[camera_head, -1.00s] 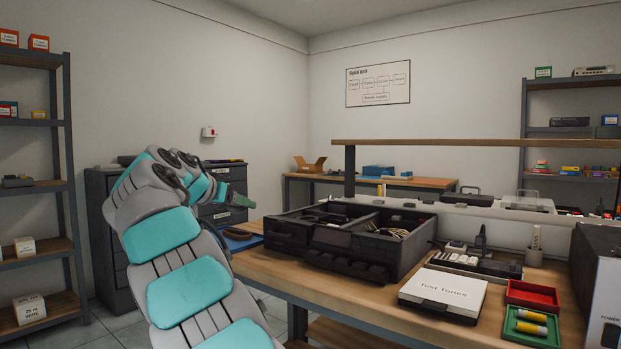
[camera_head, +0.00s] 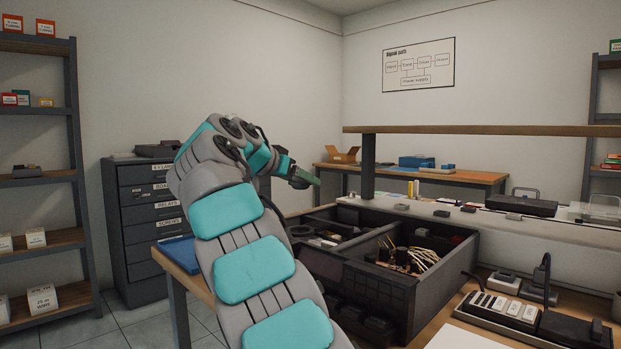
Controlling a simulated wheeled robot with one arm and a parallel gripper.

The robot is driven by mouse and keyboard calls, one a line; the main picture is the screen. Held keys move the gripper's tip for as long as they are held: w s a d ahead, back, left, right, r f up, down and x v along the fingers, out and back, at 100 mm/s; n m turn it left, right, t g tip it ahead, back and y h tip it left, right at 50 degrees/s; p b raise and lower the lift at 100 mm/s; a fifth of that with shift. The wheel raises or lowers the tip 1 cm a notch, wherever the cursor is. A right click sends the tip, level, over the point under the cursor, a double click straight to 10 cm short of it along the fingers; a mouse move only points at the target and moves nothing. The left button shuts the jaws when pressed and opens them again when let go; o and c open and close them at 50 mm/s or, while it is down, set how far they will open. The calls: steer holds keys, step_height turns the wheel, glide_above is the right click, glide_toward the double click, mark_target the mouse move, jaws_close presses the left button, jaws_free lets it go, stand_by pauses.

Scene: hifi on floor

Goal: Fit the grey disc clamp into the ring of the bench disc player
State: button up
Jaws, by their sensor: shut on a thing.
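My gripper (camera_head: 303,179) is at the end of my raised arm, left of the middle of the picture, seen small and from behind. It is held in the air near the far left end of the workbench, above and behind the dark divided box. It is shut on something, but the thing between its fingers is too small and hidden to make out. I cannot pick out the grey disc clamp. The bench disc player and its ring are not recognisable in this view.
The dark divided box (camera_head: 375,282) with cables takes up the near bench. A black strip with white keys (camera_head: 510,309) lies right of it. A shelf board on a post (camera_head: 368,165) rises behind. Drawer cabinet (camera_head: 140,225) and shelving (camera_head: 75,150) stand left, with floor between.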

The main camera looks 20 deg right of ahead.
steer(key=shift+a+f+b, duration=0.1)
steer(key=shift+f+b, duration=3.55)
steer(key=shift+f, duration=0.85)
steer(key=shift+s+f+b, duration=0.1)
steer(key=shift+f+b, duration=0.6)
steer(key=shift+b, duration=0.15)
steer(key=o, duration=1.3)
steer(key=shift+a, duration=0.1)
steer(key=v, duration=0.7)
steer(key=shift+s+a+r, duration=0.15)
steer(key=shift+s+a, duration=0.05)
steer(key=shift+a, duration=0.1)
step_height(320, 180, up, 7)
steer(key=p, duration=0.6)
steer(key=shift+p, duration=0.35)
